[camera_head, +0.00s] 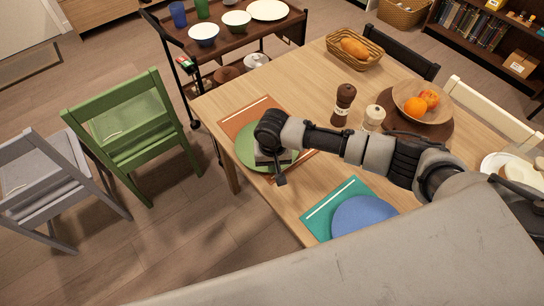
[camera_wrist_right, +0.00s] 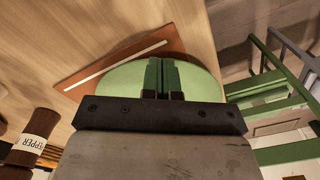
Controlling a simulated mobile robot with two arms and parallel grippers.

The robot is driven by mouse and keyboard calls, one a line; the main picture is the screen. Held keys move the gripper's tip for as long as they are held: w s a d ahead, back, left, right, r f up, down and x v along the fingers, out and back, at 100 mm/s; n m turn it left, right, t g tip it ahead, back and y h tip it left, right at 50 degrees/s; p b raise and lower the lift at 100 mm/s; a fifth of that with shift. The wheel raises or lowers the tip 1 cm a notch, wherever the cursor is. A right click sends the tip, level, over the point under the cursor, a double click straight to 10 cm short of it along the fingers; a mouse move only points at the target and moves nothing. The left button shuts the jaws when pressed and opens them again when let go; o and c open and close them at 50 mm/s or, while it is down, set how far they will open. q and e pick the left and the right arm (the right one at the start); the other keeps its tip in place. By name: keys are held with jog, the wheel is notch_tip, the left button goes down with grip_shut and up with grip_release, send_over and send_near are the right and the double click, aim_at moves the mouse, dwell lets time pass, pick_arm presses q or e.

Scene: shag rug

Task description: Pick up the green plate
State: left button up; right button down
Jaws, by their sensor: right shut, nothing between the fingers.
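The green plate (camera_head: 247,152) lies on an orange-brown placemat (camera_head: 236,121) near the table's left edge. My right gripper (camera_head: 281,181) reaches in from the right over the plate, and its wrist hides part of it. In the right wrist view the green plate (camera_wrist_right: 112,84) lies under and beyond the closed fingers (camera_wrist_right: 162,76), which are side by side with nothing between them. Whether the fingertips touch the plate I cannot tell. My left gripper is not in view.
A blue plate (camera_head: 362,216) sits on a teal placemat (camera_head: 317,217) nearer me. A pepper mill (camera_head: 343,103), a white shaker (camera_head: 373,118), a fruit bowl (camera_head: 408,91) and a bread basket (camera_head: 333,61) stand farther back. A green chair (camera_head: 133,120) is left of the table.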

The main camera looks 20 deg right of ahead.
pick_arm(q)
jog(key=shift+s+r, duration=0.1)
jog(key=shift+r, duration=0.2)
pick_arm(e)
jog(key=shift+r, duration=0.2)
